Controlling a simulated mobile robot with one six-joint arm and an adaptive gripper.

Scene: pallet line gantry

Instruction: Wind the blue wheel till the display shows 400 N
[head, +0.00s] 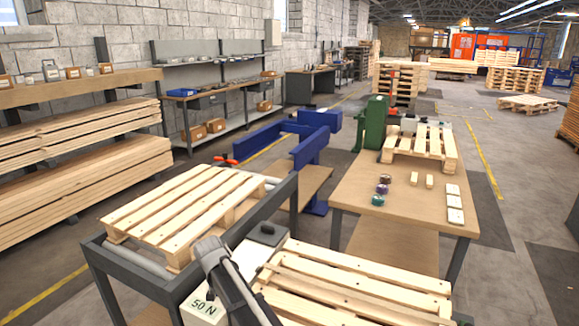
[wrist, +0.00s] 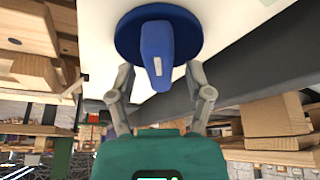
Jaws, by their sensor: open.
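The blue wheel (wrist: 126,37) is a round disc with a raised bar handle (wrist: 155,45), on a pale surface in the wrist view. My gripper (wrist: 158,70) is open, with one finger on each side of the bar and a visible gap on both sides. It is not closed on anything. In the head view, a white box with a display (head: 203,307) reads 50 N at the bottom, partly behind my grey arm. The wheel and my gripper do not show in the head view.
A pallet (head: 190,211) lies on a dark roller frame (head: 120,276) beside the box, and another pallet (head: 360,290) is at the right. A wooden table (head: 350,198) with small parts stands behind. Open floor (head: 535,200) lies at the far right.

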